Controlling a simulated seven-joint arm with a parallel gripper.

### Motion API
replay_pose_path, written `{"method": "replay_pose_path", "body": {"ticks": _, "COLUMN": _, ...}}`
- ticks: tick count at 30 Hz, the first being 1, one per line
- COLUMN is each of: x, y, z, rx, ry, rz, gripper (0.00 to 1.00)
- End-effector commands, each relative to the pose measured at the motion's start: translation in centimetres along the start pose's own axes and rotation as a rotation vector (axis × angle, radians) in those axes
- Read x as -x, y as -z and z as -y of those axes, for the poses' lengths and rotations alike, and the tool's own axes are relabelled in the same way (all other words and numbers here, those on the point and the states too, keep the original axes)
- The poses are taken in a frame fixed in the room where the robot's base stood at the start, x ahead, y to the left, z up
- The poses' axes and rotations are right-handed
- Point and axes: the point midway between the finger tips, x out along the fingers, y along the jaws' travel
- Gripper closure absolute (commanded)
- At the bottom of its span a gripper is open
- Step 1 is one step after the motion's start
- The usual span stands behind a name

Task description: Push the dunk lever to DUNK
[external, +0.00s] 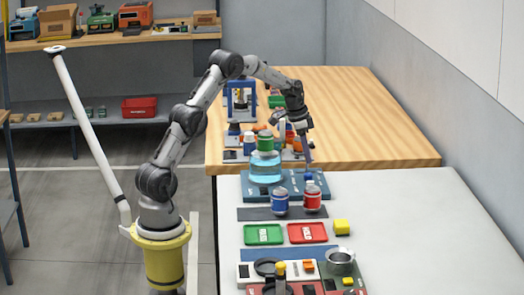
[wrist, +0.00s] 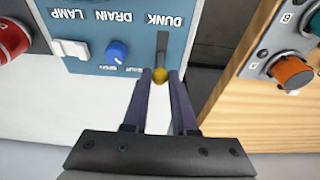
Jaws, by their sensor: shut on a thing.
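In the wrist view, a blue control panel (wrist: 95,30) carries the words DUNK, DRAIN and LAMP, upside down in the picture. The dunk lever (wrist: 160,75) has a yellow knob at the end of a dark slot or shaft, at the end away from the word DUNK. My gripper (wrist: 160,78) is shut on the knob, one finger on each side. In the external view, my gripper (external: 307,164) reaches down at the right back of the blue panel (external: 258,191), beside a clear tank of light-blue liquid (external: 266,172). The lever is too small to make out there.
A blue knob (wrist: 117,51) and a white rocker switch (wrist: 70,49) sit beside the lever. Red and blue jars (external: 312,201) stand in front. The wooden table (external: 385,130) with another panel lies behind. The white table's right side (external: 425,220) is clear.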

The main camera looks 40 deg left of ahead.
Motion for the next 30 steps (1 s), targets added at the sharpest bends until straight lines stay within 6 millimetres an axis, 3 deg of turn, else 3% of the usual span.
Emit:
{"method": "replay_pose_path", "body": {"ticks": 8, "x": 0.1, "y": 0.1, "z": 0.0, "rx": 0.0, "ry": 0.0, "rz": -0.004, "gripper": 1.0}}
{"method": "replay_pose_path", "body": {"ticks": 9, "x": 0.1, "y": 0.1, "z": 0.0, "rx": 0.0, "ry": 0.0, "rz": -0.004, "gripper": 0.67}}
{"method": "replay_pose_path", "body": {"ticks": 13, "x": 0.1, "y": 0.1, "z": 0.0, "rx": 0.0, "ry": 0.0, "rz": -0.003, "gripper": 0.45}}
{"method": "replay_pose_path", "body": {"ticks": 23, "x": 0.2, "y": 0.1, "z": 0.0, "rx": 0.0, "ry": 0.0, "rz": -0.002, "gripper": 0.45}}
{"method": "replay_pose_path", "body": {"ticks": 30, "x": 3.4, "y": 0.1, "z": 0.1, "rx": 0.0, "ry": 0.003, "rz": -0.004, "gripper": 0.45}}
